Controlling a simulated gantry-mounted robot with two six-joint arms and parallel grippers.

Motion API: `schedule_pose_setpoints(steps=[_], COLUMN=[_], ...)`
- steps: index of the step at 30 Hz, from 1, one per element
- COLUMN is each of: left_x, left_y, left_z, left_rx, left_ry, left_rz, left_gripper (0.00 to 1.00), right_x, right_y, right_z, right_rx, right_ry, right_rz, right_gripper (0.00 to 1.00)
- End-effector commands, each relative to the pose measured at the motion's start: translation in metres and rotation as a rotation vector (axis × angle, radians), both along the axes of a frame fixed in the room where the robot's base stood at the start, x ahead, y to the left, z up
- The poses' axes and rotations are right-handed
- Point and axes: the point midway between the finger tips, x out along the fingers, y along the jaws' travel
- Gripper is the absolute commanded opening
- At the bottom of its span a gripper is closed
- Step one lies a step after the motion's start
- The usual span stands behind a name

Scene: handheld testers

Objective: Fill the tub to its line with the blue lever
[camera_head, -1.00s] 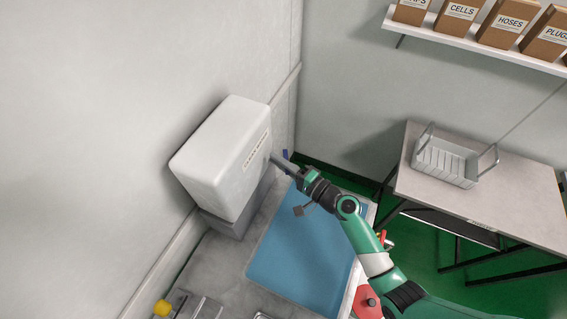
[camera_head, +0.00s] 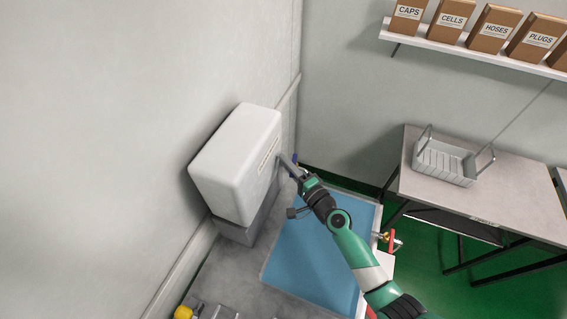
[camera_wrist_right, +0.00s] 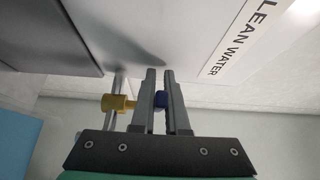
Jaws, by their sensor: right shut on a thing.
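The blue lever (camera_wrist_right: 160,99) shows as a small blue knob between the fingers of my right gripper (camera_wrist_right: 159,74) in the right wrist view. The gripper is shut on it. A brass-coloured valve (camera_wrist_right: 118,103) on a thin metal pipe stands just left of the fingers. In the head view my right gripper (camera_head: 291,168) is at the right side of a white dispenser (camera_head: 236,160), with a bit of blue (camera_head: 295,158) at its tips. The dispenser's label reads "CLEAN WATER" in the wrist view. I cannot make out the tub or its line. My left gripper is out of view.
A blue mat (camera_head: 315,260) lies on the grey bench below my right arm. A side table (camera_head: 510,200) at the right holds a wire basket (camera_head: 445,163). A wall shelf (camera_head: 470,52) carries labelled boxes. Red and brass fittings (camera_head: 390,240) stand beside the bench.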

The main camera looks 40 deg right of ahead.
Motion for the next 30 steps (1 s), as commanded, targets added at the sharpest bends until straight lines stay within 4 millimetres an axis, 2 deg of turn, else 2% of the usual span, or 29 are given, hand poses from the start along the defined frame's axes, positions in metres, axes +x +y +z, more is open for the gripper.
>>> schedule_pose_setpoints(steps=[2,3,7,15,19,23,30], left_x=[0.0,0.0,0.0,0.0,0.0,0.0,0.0], left_y=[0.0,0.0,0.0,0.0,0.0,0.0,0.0], left_z=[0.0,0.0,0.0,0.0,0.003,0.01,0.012], left_rx=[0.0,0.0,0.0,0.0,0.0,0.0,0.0], left_ry=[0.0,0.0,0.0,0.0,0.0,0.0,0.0], left_rz=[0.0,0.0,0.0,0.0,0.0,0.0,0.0], left_gripper=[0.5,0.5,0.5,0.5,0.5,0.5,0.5], right_x=[0.0,0.0,0.0,0.0,-0.01,-0.035,-0.091], right_y=[0.0,0.0,0.0,0.0,0.0,0.002,0.007], right_z=[-0.001,-0.001,-0.001,0.0,0.0,0.001,-0.001], right_rx=[0.0,0.0,0.0,0.0,0.0,0.0,0.001], right_ry=[0.002,0.002,0.001,0.0,0.002,0.002,0.002], right_rz=[0.001,0.001,0.001,0.001,0.0,0.0,-0.001], right_gripper=[0.0,0.2,0.42,0.42,0.42,0.42,0.42])
